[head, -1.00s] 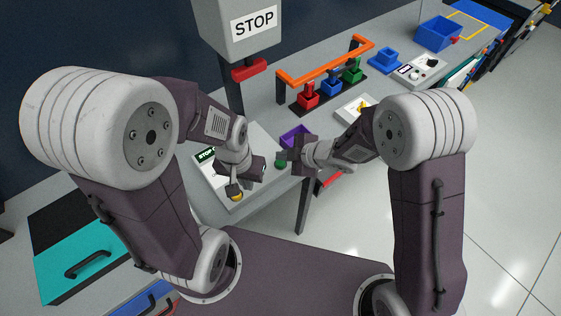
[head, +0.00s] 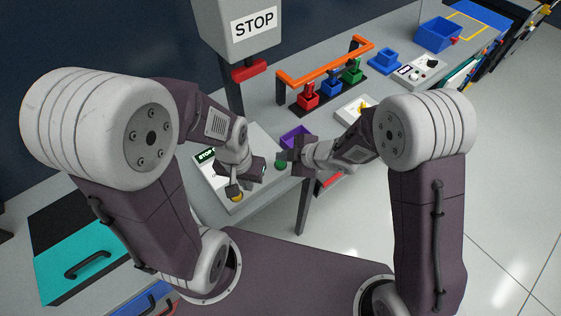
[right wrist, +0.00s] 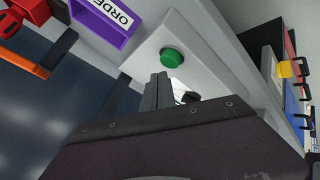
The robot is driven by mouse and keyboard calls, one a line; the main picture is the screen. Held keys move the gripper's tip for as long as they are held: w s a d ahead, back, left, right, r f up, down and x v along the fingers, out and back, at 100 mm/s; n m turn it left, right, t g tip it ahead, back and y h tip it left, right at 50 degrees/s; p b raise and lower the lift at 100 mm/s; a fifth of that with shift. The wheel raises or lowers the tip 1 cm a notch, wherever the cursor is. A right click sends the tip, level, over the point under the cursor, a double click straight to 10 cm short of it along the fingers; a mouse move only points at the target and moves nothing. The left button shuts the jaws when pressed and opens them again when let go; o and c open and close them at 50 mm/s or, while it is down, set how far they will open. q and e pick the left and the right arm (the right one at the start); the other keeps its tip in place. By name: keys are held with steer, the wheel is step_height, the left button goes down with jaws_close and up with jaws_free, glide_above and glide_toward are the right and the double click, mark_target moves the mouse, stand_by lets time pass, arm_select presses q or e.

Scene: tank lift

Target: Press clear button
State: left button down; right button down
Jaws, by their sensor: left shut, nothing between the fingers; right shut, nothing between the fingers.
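I cannot read a clear label on either. My left gripper (head: 234,189) is shut and empty, pointing down close over the yellow button; whether it touches is unclear. My right gripper (head: 283,156) is shut and empty beside the green button; its fingers (right wrist: 158,88) appear just short of the button in the right wrist view.
A purple bin (head: 295,135) stands just behind the green button. A grey STOP box (head: 238,30) with a red bar (head: 250,70) rises on a post behind. An orange rail (head: 325,63) stands behind red, blue and green blocks. Open floor lies at the right.

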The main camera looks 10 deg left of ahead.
mark_target(283, 164)
steer(key=shift+f, duration=0.1)
stand_by(0.5)
steer(key=shift+f+b, duration=0.3)
steer(key=shift+b, duration=0.05)
steer(key=shift+f+b, duration=0.45)
steer(key=shift+f, duration=0.1)
stand_by(0.5)
steer(key=shift+r, duration=0.1)
steer(key=shift+r+p, duration=0.85)
steer(key=shift+p, duration=0.1)
step_height(283, 164, up, 5)
steer(key=p, duration=0.5)
steer(key=shift+r, duration=0.15)
stand_by(0.4)
